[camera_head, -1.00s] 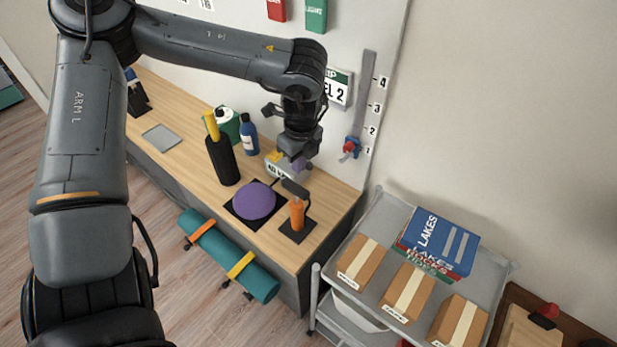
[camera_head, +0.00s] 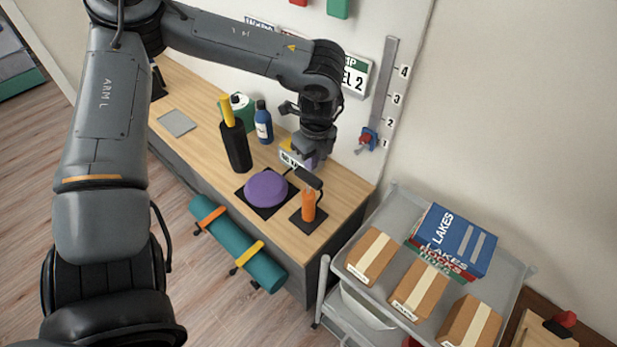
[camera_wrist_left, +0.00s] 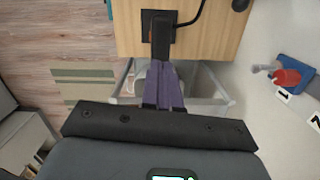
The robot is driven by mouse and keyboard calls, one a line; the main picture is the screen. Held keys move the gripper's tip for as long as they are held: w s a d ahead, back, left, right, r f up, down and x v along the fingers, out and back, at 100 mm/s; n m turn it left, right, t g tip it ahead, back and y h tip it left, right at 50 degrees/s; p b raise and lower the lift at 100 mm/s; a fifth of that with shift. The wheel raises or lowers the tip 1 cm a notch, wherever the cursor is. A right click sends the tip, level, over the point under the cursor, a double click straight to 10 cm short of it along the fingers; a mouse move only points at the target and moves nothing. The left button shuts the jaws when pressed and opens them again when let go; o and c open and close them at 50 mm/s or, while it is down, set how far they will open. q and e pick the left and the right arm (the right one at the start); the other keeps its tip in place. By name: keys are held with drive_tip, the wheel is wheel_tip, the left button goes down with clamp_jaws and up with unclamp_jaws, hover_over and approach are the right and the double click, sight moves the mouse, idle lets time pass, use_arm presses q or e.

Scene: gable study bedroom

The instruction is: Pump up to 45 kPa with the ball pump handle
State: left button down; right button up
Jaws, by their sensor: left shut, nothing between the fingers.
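The ball pump (camera_head: 308,206) is an orange upright cylinder on a black base, topped by a dark handle (camera_head: 309,178). It stands near the right end of the wooden desk. A purple ball (camera_head: 265,189) rests on a black mat beside it. My left gripper (camera_head: 311,164) is just above and behind the handle. In the left wrist view its purple fingers (camera_wrist_left: 163,85) are shut and empty, with the dark handle (camera_wrist_left: 160,42) just beyond their tips; contact cannot be told. A small display (camera_head: 287,156) is partly hidden behind the gripper, its reading unclear. My right gripper is not in view.
A black bottle with a yellow top (camera_head: 236,146), a blue bottle (camera_head: 263,124) and a green roll (camera_head: 241,110) stand left of the gripper. A teal rolled mat (camera_head: 236,247) hangs at the desk front. A grey cart (camera_head: 338,300) with boxes stands right.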

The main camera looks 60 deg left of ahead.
sight(318, 184)
use_arm(q)
drive_tip(key=shift+a+f+b, duration=0.15)
drive_tip(key=shift+f+b, duration=0.5)
drive_tip(key=shift+f, duration=0.95)
drive_tip(key=shift+f, duration=0.15)
wheel_tip(318, 184, down, 5)
drive_tip(key=b, duration=0.5)
drive_tip(key=shift+f, duration=0.1)
drive_tip(key=shift+r+p, duration=0.35)
drive_tip(key=shift+w+d+r+b, duration=0.15)
drive_tip(key=shift+d+r+b, duration=0.15)
drive_tip(key=shift+d, duration=0.45)
drive_tip(key=shift+w+d+r+b, duration=0.15)
drive_tip(key=shift+d+b, duration=0.15)
drive_tip(key=shift+d, duration=0.4)
drive_tip(key=shift+r, duration=0.15)
wheel_tip(318, 184, up, 11)
drive_tip(key=d, duration=0.1)
drive_tip(key=shift+w, duration=0.15)
